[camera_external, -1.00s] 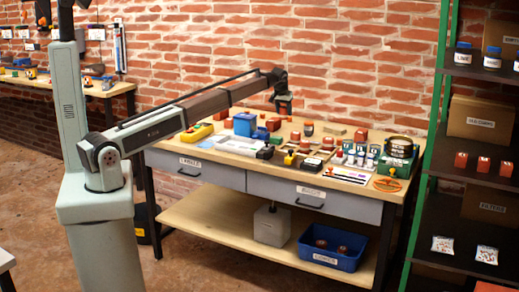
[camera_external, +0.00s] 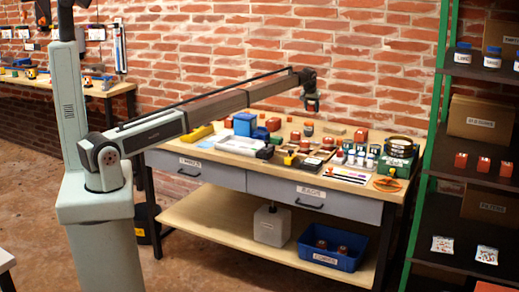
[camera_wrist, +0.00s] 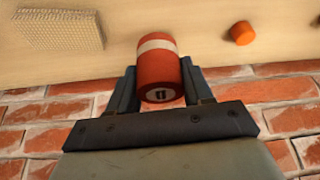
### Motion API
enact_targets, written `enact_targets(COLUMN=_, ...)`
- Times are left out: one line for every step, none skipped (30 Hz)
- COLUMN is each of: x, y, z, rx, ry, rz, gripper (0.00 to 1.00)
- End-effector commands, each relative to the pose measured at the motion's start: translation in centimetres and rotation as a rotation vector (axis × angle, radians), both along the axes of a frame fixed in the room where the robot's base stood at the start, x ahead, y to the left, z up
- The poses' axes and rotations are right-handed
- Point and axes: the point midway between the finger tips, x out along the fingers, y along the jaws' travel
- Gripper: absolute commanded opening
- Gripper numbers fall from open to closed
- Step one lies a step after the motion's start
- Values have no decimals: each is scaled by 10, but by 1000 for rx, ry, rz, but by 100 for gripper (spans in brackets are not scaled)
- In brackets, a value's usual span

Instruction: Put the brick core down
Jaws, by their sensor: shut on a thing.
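The brick core (camera_wrist: 158,68) is a red cylinder with a pale band and a dark mark on its near end. In the wrist view it sits between the two dark fingers of my gripper (camera_wrist: 160,84), which are shut on it. In the external view my gripper (camera_external: 311,102) hangs at the end of the reaching arm, above the back part of the workbench and in front of the brick wall. The core is too small there to make out clearly. It appears clear of the bench top (camera_external: 225,144).
Several small items crowd the bench, including a blue box (camera_external: 245,124) and a green case (camera_external: 396,165). The wrist view shows a textured block (camera_wrist: 60,30) and an orange cylinder (camera_wrist: 242,33). A blue bin (camera_external: 333,258) with reddish cores stands on the lower shelf.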

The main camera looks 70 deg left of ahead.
Motion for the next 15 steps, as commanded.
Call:
enact_targets(x=-1, y=0, z=-10, rx=0, ry=1, rz=0, gripper=8)
enact_targets(x=-1, y=0, z=-15, rx=-1, ry=2, rz=0, gripper=8)
enact_targets(x=-1, y=0, z=-21, rx=-1, ry=2, rz=0, gripper=8)
enact_targets(x=-1, y=0, z=-24, rx=0, ry=1, rz=0, gripper=8)
enact_targets(x=0, y=0, z=-27, rx=0, ry=1, rz=0, gripper=8)
enact_targets(x=0, y=0, z=-30, rx=0, ry=0, rz=0, gripper=8)
enact_targets(x=0, y=0, z=-31, rx=0, ry=0, rz=0, gripper=8)
enact_targets(x=0, y=0, z=-33, rx=1, ry=-1, rz=0, gripper=8)
enact_targets(x=0, y=0, z=-35, rx=0, ry=0, rz=0, gripper=8)
enact_targets(x=0, y=0, z=-38, rx=0, ry=0, rz=0, gripper=8)
enact_targets(x=0, y=0, z=-41, rx=0, ry=0, rz=0, gripper=8)
enact_targets(x=-1, y=0, z=-46, rx=0, ry=1, rz=0, gripper=8)
enact_targets(x=-1, y=0, z=-50, rx=0, ry=1, rz=0, gripper=8)
enact_targets(x=-1, y=0, z=-54, rx=-1, ry=2, rz=0, gripper=8)
enact_targets(x=-1, y=0, z=-59, rx=-1, ry=2, rz=0, gripper=8)
